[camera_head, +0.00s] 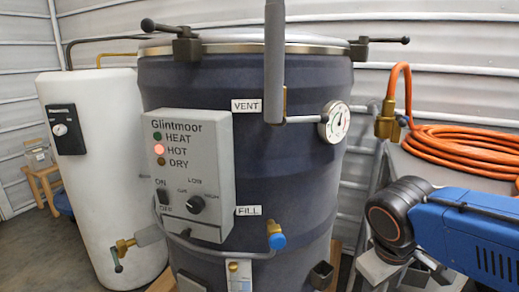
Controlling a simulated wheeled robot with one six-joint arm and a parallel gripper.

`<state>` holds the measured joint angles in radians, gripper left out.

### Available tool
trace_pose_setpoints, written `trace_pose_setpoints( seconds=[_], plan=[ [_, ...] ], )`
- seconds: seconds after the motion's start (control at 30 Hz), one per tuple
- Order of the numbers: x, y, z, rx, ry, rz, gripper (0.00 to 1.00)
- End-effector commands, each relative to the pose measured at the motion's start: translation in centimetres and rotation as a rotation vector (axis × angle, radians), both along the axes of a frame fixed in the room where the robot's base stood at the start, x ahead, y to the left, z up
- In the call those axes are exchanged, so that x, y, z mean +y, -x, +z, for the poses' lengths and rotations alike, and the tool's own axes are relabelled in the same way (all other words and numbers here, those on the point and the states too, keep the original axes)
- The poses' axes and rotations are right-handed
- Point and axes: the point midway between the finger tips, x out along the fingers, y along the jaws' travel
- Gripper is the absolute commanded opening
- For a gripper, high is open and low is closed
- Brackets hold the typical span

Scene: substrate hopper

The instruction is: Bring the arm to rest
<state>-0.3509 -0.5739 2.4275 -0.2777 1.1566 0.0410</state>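A dark round joint (400,215) with a thin copper-coloured ring shows at the lower right. It may be part of my arm, but I cannot tell for sure. I cannot make out gripper fingers or anything held. The dark blue hopper vessel (300,185) stands upright in the middle with its lid (240,47) on. Its control box (190,170) has the HOT lamp (159,149) lit red, with the HEAT and DRY lamps unlit. A round gauge (338,122) sits on its right side.
A white tank (100,190) stands at the left and a small wooden stool (43,180) behind it. A coiled orange hose (465,150) lies at the right, above a blue slotted housing (470,230). A blue-capped valve (277,240) sticks out low on the vessel. Bare floor (35,250) shows at the lower left.

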Motion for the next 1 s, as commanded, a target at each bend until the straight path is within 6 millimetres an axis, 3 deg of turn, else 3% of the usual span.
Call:
trace_pose_setpoints(
  seconds=[0.5,1.0],
  plan=[
    [-2.3,2.9,-1.0,-0.201,-0.284,-0.316,0.51],
    [-2.4,3.0,-1.0,-0.227,-0.309,-0.344,0.51]
  ],
)
